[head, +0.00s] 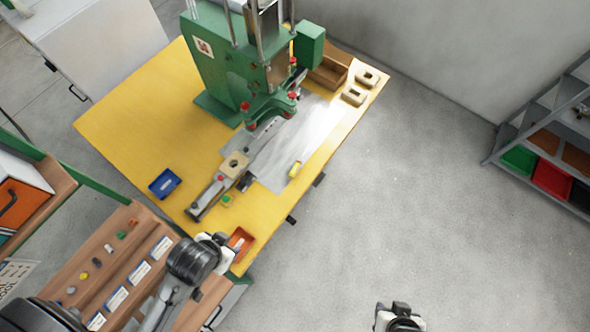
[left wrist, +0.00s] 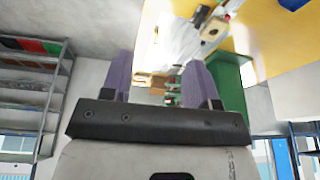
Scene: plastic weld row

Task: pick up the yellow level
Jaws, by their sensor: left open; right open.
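The yellow level (head: 295,169) is a small yellow bar lying on the grey sheet on the yellow-topped table, near its right edge in the head view. My left gripper (head: 218,239) is over the table's near corner, beside the orange tray and apart from the level. In the left wrist view its two purple fingers (left wrist: 158,72) stand wide apart with nothing between them. My right gripper (head: 393,307) is at the bottom of the head view, over the floor and far from the level. Its fingers are small and partly cut off there.
A green press (head: 215,75) stands at the table's back. A blue tray (head: 164,183) and an orange tray (head: 241,241) are on the table (head: 130,120). A shelf (head: 545,130) stands right. The floor between is clear.

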